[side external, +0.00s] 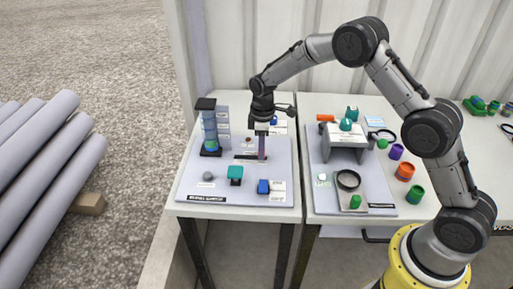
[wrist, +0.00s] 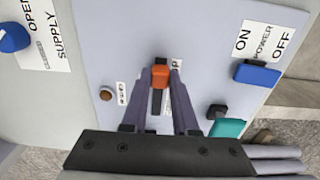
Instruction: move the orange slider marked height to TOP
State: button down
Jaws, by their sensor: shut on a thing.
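The orange slider knob (wrist: 160,76) sits between the fingertips of my gripper (wrist: 161,73) in the wrist view. My gripper is shut on it. A dark slot (wrist: 156,102) runs from the knob toward the bottom of that view, between the fingers. A small label (wrist: 176,64) beside the right fingertip is mostly covered, with only a letter or so showing. In the side view my gripper (side external: 262,157) points down at the panel, at the right end of the dark slot (side external: 244,157). The knob is hidden there by the fingers.
A blue ON/OFF power switch (wrist: 256,74), a teal block (wrist: 228,128), a brown button (wrist: 105,95) and a blue supply knob (wrist: 14,38) surround the slot. A column with a blue tube (side external: 209,127) stands left of my gripper. A second panel (side external: 382,190) lies to the right.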

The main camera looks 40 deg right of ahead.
jog(key=shift+s+d+r, duration=0.1)
jog(key=shift+s+d, duration=0.05)
jog(key=shift+d, duration=0.1)
jog(key=c, duration=0.9)
grip_release()
jog(key=shift+o, duration=1.1)
jog(key=shift+a, duration=0.1)
notch_tip(320, 180, up, 14)
